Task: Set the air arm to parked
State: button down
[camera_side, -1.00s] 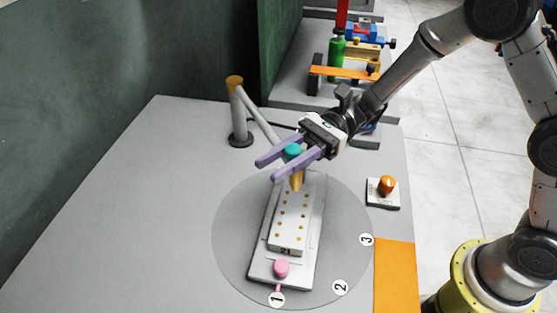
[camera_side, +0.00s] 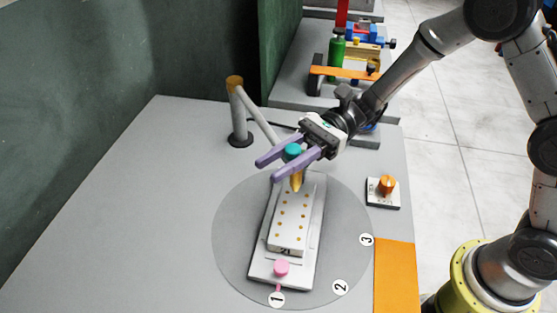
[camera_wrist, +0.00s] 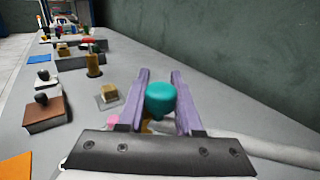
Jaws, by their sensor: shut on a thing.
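The air arm (camera_side: 262,124) is a grey bar. It runs from an upright post with an orange cap (camera_side: 235,82) to a teal knob (camera_side: 293,151) with a gold nozzle (camera_side: 297,181) below it. The nozzle hangs over the far end of a pale block with rows of gold dots (camera_side: 291,218). My gripper (camera_side: 268,170) has its two purple fingers on either side of the teal knob, shut on it. In the wrist view the knob (camera_wrist: 161,99) sits between the fingers, and the bar (camera_wrist: 275,152) leads off right. The nozzle's lower tip is partly unclear.
The block lies on a grey plate with a pink knob (camera_side: 281,268), on a round disc (camera_side: 232,235) marked 1, 2 and 3. An orange knob on a small base (camera_side: 387,186) and an orange mat (camera_side: 395,278) lie right. The table left of the disc is clear.

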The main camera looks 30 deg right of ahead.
jog(key=shift+w+a+t, duration=0.1)
jog(key=shift+a+t, duration=0.3)
jog(key=shift+a, duration=0.2)
jog(key=w+a+m+t+h, duration=0.2)
jog(key=w+a+m+t, duration=0.5)
jog(key=a, duration=0.8)
jog(key=shift+w+a+m+t, duration=0.2)
jog(key=shift+w+m+t, duration=0.2)
jog(key=shift+w+t, duration=1.4)
jog(key=shift+s, duration=0.2)
jog(key=c, duration=0.6)
grip_release()
jog(key=shift+d, duration=0.15)
